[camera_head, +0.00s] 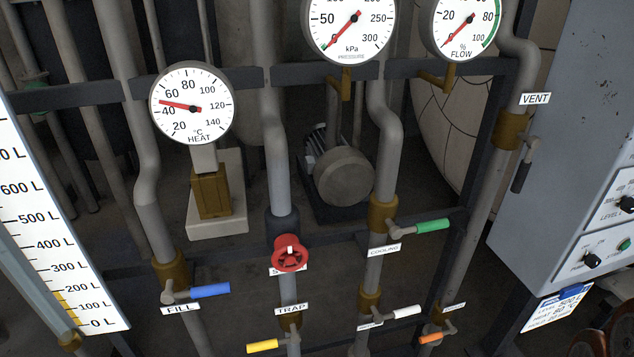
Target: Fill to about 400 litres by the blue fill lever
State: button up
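The blue fill lever (210,290) sits on a brass valve at the lower left, above a FILL label (180,309). Its handle points right, crosswise to the grey pipe. The white level scale (48,235) at the left edge is marked in litres. Its yellow column (66,303) ends near the 200 L mark. My gripper is not in view, and nothing touches the lever.
A red handwheel (290,254) and yellow lever (263,346) are right of the fill lever. Green (432,225), white (407,312) and orange (431,338) levers stand farther right. The heat dial (193,106) reads about 45 °C. A grey control cabinet (560,150) bounds the right.

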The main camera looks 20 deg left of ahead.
aim_at(168, 296)
jog(key=u, duration=2.05)
